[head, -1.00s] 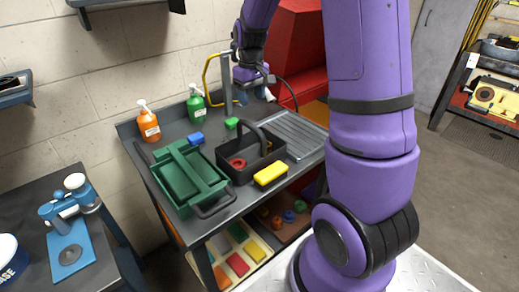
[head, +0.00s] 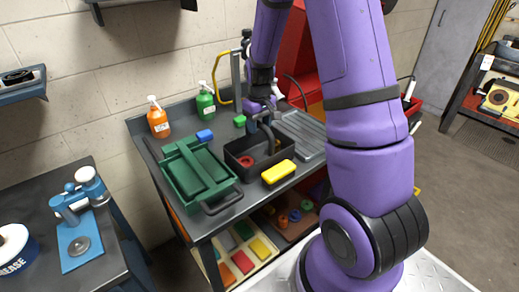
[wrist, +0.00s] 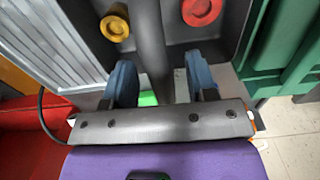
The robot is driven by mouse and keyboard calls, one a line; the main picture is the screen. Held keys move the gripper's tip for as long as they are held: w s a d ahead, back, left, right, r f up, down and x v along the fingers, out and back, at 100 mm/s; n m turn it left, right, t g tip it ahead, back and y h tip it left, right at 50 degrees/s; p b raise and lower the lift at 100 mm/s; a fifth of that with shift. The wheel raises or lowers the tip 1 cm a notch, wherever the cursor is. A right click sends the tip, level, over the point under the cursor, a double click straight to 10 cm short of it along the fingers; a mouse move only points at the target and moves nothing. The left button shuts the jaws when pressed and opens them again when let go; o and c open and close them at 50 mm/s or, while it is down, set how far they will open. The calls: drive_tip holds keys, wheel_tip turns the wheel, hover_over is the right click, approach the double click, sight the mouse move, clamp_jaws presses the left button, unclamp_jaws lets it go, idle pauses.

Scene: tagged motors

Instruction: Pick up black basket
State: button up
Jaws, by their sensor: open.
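The black basket (head: 238,161) stands on the grey workbench between a green tray and a ribbed draining surface. Its arched handle (head: 266,137) rises over the middle. In the wrist view the handle (wrist: 148,40) runs between the two blue fingertips of my gripper (wrist: 161,82). The fingers are open, one on each side of the handle, with gaps visible. A red ring (wrist: 201,10) and a yellow ring (wrist: 115,25) lie inside the basket. In the head view my gripper (head: 262,110) is at the basket's back side and partly hidden.
A green tray (head: 178,190) is close to the basket's left. A yellow block (head: 279,172) lies in front of it. A tap (head: 236,75) stands at the back.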

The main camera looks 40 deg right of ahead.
drive_tip(key=shift+f, duration=0.1)
drive_tip(key=shift+c, duration=0.4)
clamp_jaws()
